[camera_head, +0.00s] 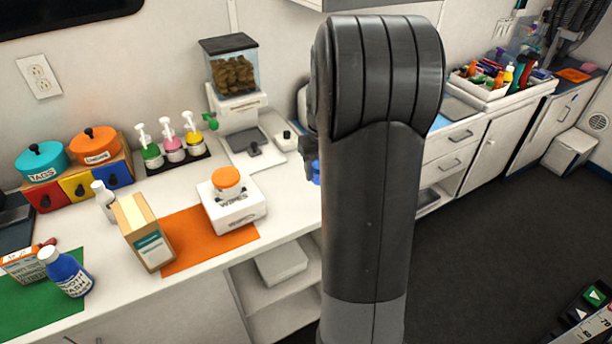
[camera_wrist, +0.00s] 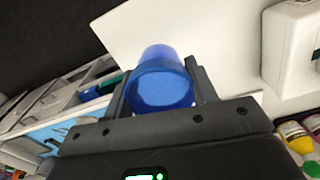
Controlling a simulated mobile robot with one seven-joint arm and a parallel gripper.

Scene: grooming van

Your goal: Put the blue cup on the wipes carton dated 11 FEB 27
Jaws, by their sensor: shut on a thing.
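The blue cup (camera_wrist: 162,82) is held between the two fingers of my gripper (camera_wrist: 160,88) in the wrist view. In the head view a small blue part of the cup (camera_head: 316,171) shows beside my gripper (camera_head: 308,152), left of my arm, which hides the rest. The cup appears held above the counter's right part.
A tan and white box (camera_head: 143,236) stands on the orange mat's (camera_head: 190,255) left edge. Pump bottles (camera_head: 171,146) and a treat dispenser (camera_head: 233,90) stand behind. A blue bottle (camera_head: 66,272) is at the left. A white bin (camera_head: 282,264) sits on the shelf below.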

